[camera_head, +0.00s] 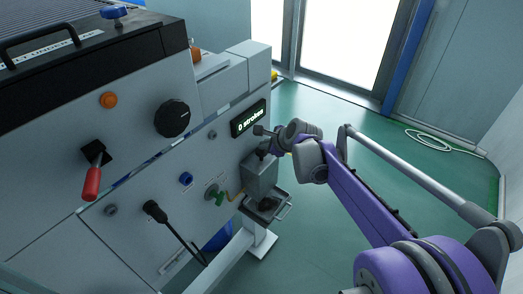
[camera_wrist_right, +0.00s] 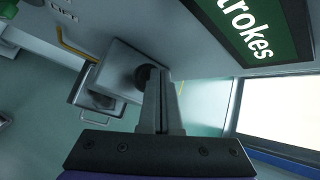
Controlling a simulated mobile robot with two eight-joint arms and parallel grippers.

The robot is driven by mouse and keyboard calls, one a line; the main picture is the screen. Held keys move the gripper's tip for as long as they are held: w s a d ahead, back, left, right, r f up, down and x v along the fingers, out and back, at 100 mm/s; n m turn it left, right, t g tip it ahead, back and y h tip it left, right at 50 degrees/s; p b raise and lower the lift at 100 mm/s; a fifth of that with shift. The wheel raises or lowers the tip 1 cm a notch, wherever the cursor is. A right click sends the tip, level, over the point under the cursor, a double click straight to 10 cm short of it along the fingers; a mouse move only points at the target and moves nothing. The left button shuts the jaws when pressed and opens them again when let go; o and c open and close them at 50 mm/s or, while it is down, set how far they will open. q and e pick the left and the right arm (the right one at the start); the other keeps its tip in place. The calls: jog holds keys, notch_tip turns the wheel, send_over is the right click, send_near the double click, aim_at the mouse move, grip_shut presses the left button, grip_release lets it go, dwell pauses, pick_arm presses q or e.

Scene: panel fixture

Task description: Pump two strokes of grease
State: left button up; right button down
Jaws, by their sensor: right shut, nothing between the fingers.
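The grease pump is a grey box (camera_head: 261,178) on the panel's right side, with a dark knob (camera_head: 262,153) on top. The box top (camera_wrist_right: 118,72) and the dark knob (camera_wrist_right: 143,74) show in the wrist view. The display (camera_head: 248,118) above reads "0 strokes"; part of it (camera_wrist_right: 255,28) shows in the wrist view. My left gripper is not in view.
A small tray with a handle (camera_head: 281,212) sits below the box. A green valve (camera_head: 214,194), a black lever (camera_head: 172,228), a red-handled lever (camera_head: 92,182) and a black dial (camera_head: 172,118) are on the panel. Green floor (camera_head: 335,240) to the right is clear; a hose (camera_head: 440,140) lies farther back.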

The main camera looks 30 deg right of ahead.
aim_at(264, 152)
jog(key=shift+f+b, duration=0.7)
jog(key=shift+f, duration=0.45)
dwell(0.8)
jog(key=shift+r, duration=0.15)
jog(key=shift+r+p, duration=1.25)
jog(key=shift+r, duration=0.3)
jog(key=shift+r+p, duration=1.8)
jog(key=shift+r, duration=0.75)
jog(key=shift+f, duration=0.1)
